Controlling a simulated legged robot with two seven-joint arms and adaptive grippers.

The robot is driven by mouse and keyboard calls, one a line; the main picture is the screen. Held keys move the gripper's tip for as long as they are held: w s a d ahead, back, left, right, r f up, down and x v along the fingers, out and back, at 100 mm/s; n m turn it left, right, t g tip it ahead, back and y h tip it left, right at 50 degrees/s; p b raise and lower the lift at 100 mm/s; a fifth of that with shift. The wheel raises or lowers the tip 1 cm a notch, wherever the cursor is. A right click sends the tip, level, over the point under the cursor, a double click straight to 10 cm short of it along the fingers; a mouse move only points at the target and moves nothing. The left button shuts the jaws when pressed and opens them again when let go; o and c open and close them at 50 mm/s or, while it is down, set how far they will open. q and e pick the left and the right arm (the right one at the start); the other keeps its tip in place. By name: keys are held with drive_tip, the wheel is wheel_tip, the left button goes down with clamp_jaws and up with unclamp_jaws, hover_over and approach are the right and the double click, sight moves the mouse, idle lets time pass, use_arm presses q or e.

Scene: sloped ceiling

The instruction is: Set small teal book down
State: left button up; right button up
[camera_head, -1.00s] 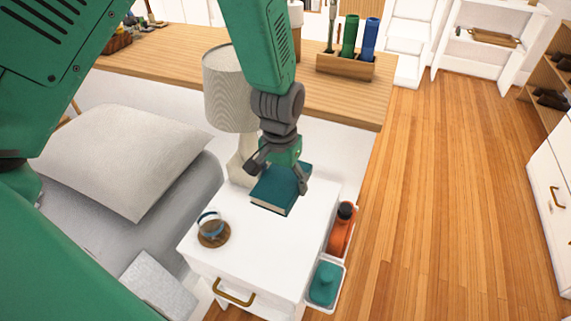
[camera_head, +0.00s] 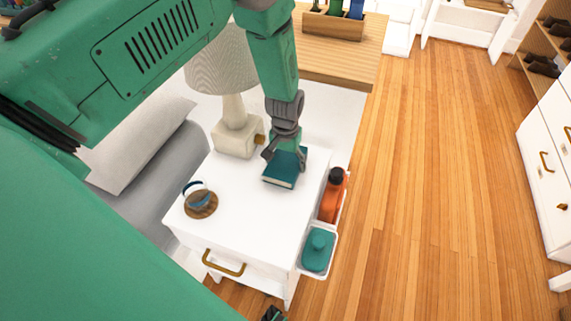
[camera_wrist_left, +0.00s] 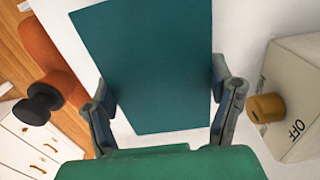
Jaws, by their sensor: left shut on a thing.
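The small teal book (camera_head: 283,174) is level at the back right of the white nightstand top (camera_head: 240,215). It lies on the top or just over it; I cannot tell which. My left gripper (camera_head: 285,158) points down from above and is shut on the book. In the left wrist view, its fingers (camera_wrist_left: 165,95) press on the two long sides of the teal cover (camera_wrist_left: 150,50). A small dark and green part (camera_head: 272,313) at the bottom edge may be my right gripper; its jaws cannot be made out.
A lamp (camera_head: 235,135) with a knobbed base stands left of the book. A glass on a wooden coaster (camera_head: 201,205) is at the front left. An orange bottle (camera_head: 332,198) and a teal container (camera_head: 318,248) sit in side holders. The top's front right is clear.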

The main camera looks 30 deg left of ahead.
sight(285, 160)
use_arm(q)
drive_tip(key=shift+f, duration=0.75)
drive_tip(key=shift+f, duration=0.1)
drive_tip(key=o, duration=1.3)
drive_tip(key=shift+o, duration=0.2)
wheel_tip(285, 160, up, 12)
drive_tip(key=shift+r+p, duration=0.15)
drive_tip(key=shift+p, duration=0.7)
drive_tip(key=shift+m+y, duration=0.3)
drive_tip(key=shift+m, duration=0.4)
drive_tip(key=s+f, duration=0.2)
drive_tip(key=s, duration=0.2)
drive_tip(key=s+f, duration=0.3)
drive_tip(key=s, duration=0.1)
drive_tip(key=s+f, duration=0.3)
drive_tip(key=s, duration=0.1)
drive_tip(key=shift+s+d+f, duration=0.25)
drive_tip(key=shift+s, duration=0.1)
drive_tip(key=shift+m, duration=0.6)
drive_tip(key=s, duration=0.3)
drive_tip(key=s+f, duration=0.1)
drive_tip(key=s, duration=0.2)
drive_tip(key=s+d+f, duration=0.1)
drive_tip(key=s, duration=0.3)
drive_tip(key=shift+d, duration=0.1)
drive_tip(key=s+d+r, duration=0.1)
drive_tip(key=s, duration=0.6)
drive_tip(key=shift+s+d+m+t, duration=0.25)
drive_tip(key=shift+m+t, duration=0.05)
drive_tip(key=shift+m, duration=0.1)
